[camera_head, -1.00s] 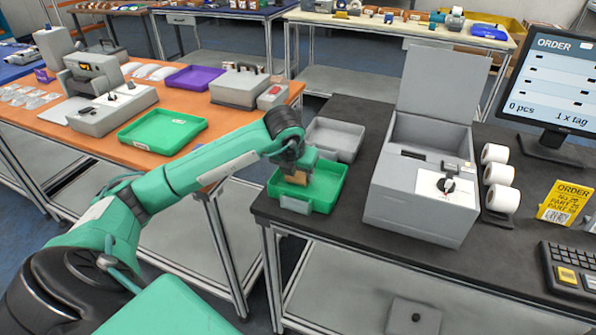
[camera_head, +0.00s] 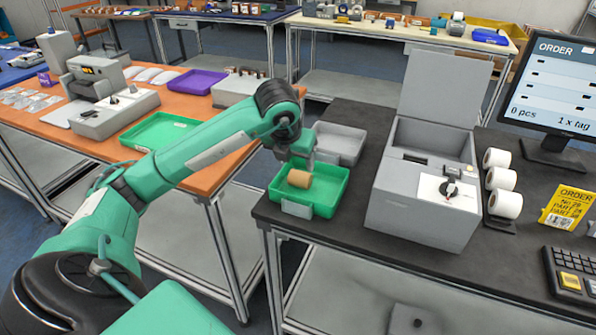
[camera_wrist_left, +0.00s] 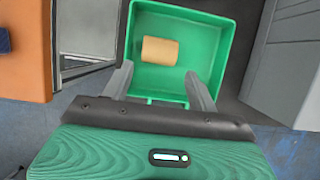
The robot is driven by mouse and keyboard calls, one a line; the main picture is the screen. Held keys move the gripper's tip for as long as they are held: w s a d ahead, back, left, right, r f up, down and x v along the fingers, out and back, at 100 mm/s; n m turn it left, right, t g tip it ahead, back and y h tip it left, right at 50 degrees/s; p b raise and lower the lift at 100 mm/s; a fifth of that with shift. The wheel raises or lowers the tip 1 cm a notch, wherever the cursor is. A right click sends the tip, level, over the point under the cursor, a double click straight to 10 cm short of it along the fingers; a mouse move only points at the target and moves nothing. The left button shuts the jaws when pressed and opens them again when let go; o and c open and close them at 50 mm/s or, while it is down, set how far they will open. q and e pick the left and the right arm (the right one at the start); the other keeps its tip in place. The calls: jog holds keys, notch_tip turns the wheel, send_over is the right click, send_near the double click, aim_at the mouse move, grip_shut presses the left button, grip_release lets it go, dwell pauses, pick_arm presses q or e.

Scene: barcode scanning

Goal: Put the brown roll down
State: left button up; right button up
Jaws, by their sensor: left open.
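The brown roll (camera_head: 299,179) lies on its side in the green tray (camera_head: 325,205) at the left end of the dark table. In the left wrist view the brown roll (camera_wrist_left: 160,51) rests on the floor of the green tray (camera_wrist_left: 222,40), nearer its left wall. My left gripper (camera_head: 303,160) is just above and behind the roll in the head view. In the left wrist view its two fingers (camera_wrist_left: 160,88) are spread apart with nothing between them, and the roll is beyond the tips. My right gripper is not in view.
A grey tray (camera_head: 338,146) stands behind the green one. A grey machine with a raised lid (camera_head: 420,200) stands to the right, with white rolls (camera_head: 502,204) beside it. An orange table (camera_head: 190,183) with another green tray (camera_head: 160,130) is at the left.

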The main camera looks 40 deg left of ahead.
pick_arm(q)
jog(key=v, duration=0.4)
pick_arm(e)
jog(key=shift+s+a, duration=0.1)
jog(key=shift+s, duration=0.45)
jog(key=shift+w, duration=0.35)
